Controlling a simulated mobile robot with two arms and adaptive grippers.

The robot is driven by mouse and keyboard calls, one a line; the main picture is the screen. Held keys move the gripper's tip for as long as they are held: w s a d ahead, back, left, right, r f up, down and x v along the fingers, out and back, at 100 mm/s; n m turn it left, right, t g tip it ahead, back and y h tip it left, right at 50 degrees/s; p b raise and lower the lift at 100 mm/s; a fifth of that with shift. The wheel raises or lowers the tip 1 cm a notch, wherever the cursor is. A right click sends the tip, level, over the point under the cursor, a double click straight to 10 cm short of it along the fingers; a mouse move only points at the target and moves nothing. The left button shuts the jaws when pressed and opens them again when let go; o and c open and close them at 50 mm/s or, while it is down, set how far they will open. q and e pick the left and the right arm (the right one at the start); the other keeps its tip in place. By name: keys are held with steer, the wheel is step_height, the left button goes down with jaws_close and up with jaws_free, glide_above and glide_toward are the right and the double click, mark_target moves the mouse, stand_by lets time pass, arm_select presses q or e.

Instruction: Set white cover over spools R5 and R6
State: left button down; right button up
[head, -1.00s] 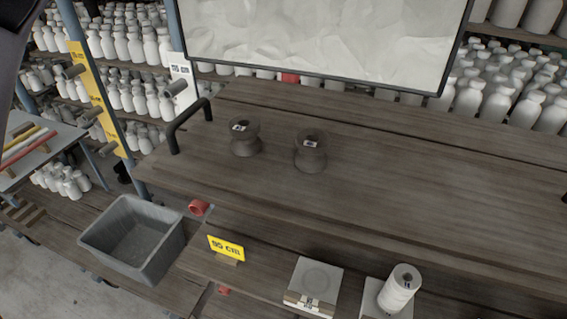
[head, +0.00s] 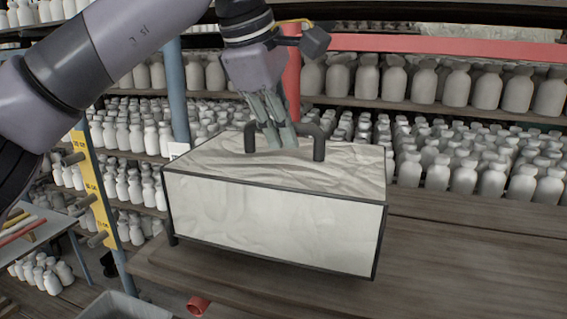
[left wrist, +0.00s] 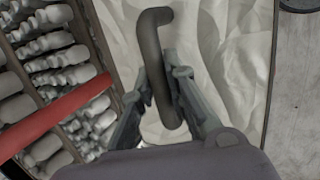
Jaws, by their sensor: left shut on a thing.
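The white cover (head: 270,225) is a box with crinkled white panels and dark frame edges. It is upright over the wooden table, toward the left end. I cannot tell whether its lower edge touches the table. My left gripper (head: 274,138) comes from above and is shut on the dark handle (head: 318,146) on top of the cover. In the left wrist view my left gripper (left wrist: 160,90) has the handle (left wrist: 152,55) between its fingers, above the white cover (left wrist: 215,35). Spools R5 and R6 are not visible now; the cover blocks that part of the table. My right gripper is not in view.
The wooden table (head: 470,270) is bare to the right of the cover. Shelves of white bottles (head: 465,170) stand behind, with a blue post (head: 176,95) and a yellow marked strip (head: 92,185) at left. A grey bin (head: 125,308) is below at left.

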mark_target(282, 156)
arm_select(q)
steer(key=shift+f, duration=0.7)
step_height(282, 156, down, 2)
steer(key=shift+f, duration=0.7)
steer(key=c, duration=2.1)
jaws_free()
steer(key=shift+s+f, duration=0.1)
steer(key=shift+f, duration=0.1)
steer(key=o, duration=0.5)
steer(key=shift+r, duration=0.1)
